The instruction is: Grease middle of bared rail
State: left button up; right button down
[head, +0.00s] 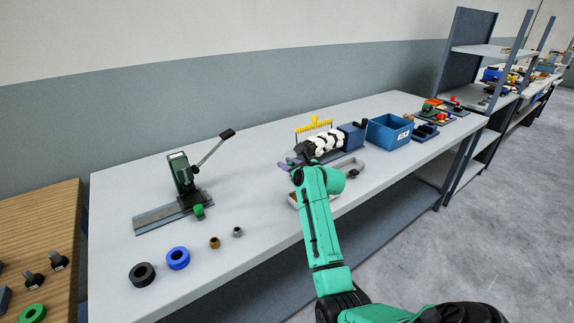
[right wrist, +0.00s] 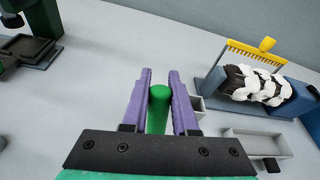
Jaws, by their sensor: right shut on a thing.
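My right gripper (head: 291,163) is above the table's middle, near its front half. In the right wrist view its purple fingers (right wrist: 160,95) are shut on a green rounded stick (right wrist: 158,108), whose tip points away from the palm. In the head view these white clumps (head: 324,142) are just right of the gripper. I cannot tell which part is the rail, and no bare rail shows clearly. My left gripper is not in view.
A green lever press (head: 181,172) stands on a grey plate (head: 152,219) at left. Black (head: 142,274) and blue (head: 178,258) rings lie in front. A grey tray (head: 351,168), a blue bin (head: 388,131) and a blue block (head: 353,135) are right of the gripper.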

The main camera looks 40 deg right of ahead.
jog(key=shift+f, duration=0.6)
dwell(1.1)
notch_tip(320, 180, up, 7)
jog(key=p, duration=0.8)
jog(key=shift+p, duration=0.4)
jog(key=s+a+n+g+y+b, duration=0.1)
jog(key=s+a+n+g+y, duration=0.2)
jog(key=s+a+n+y, duration=0.3)
jog(key=s+a+r+n+g+y, duration=0.1)
jog(key=s+a+n+g+y, duration=0.2)
jog(key=s+a, duration=1.4)
jog(key=a+n+y, duration=0.3)
jog(key=y, duration=0.1)
jog(key=shift+s+y+b, duration=0.25)
jog(key=shift+y+b, duration=0.05)
jog(key=shift+b, duration=0.1)
